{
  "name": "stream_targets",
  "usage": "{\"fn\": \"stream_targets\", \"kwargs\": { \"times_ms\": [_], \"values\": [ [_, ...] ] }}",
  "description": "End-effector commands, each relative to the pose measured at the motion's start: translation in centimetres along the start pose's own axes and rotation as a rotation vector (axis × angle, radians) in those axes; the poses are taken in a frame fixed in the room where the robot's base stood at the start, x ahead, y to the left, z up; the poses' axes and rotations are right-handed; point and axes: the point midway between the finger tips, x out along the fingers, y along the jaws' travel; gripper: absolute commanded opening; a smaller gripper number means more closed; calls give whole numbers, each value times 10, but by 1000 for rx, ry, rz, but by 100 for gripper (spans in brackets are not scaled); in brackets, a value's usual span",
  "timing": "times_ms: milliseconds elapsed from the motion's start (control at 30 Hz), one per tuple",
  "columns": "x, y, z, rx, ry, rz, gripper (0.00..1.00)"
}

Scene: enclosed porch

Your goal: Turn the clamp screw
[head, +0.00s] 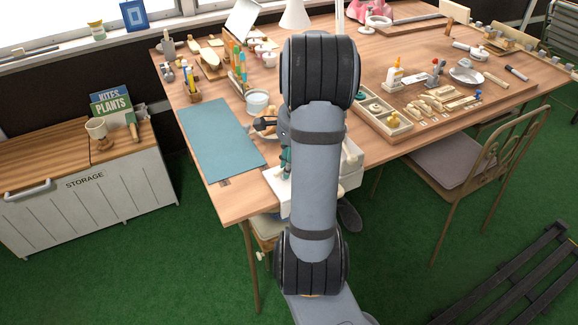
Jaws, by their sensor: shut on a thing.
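My gripper (264,124) shows only in part, as dark pieces just left of my arm, above the near edge of the table. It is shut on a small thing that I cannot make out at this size. Next to it, a teal upright part (286,161) stands by my arm, partly hidden. A white body (351,163) shows on the other side of my arm at the table's front edge. My arm covers the space between them. I cannot pick out the clamp screw with certainty.
The wooden table (400,55) carries a teal mat (219,139) at left, a white bowl (257,101), pencils, glue (393,74) and a divided wooden tray (385,121). A chair (463,160) stands at right. A storage chest (88,192) stands at left. Green floor in front is partly clear.

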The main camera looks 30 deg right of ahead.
Motion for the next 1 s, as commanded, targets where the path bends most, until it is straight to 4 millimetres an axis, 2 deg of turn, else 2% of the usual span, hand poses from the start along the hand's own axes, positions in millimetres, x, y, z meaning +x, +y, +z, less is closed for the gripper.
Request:
{"fn": "stream_targets", "kwargs": {
  "times_ms": [33,500,533,800,1000],
  "values": [
    [-3,-3,-6,4,17,-11,0],
    [-3,-2,-6,16,19,-10,0],
    [-3,-2,-6,16,19,-10,19],
    [-2,-1,-3,15,13,-6,35],
    [-1,-1,-2,15,10,-3,36]
  ]
}}
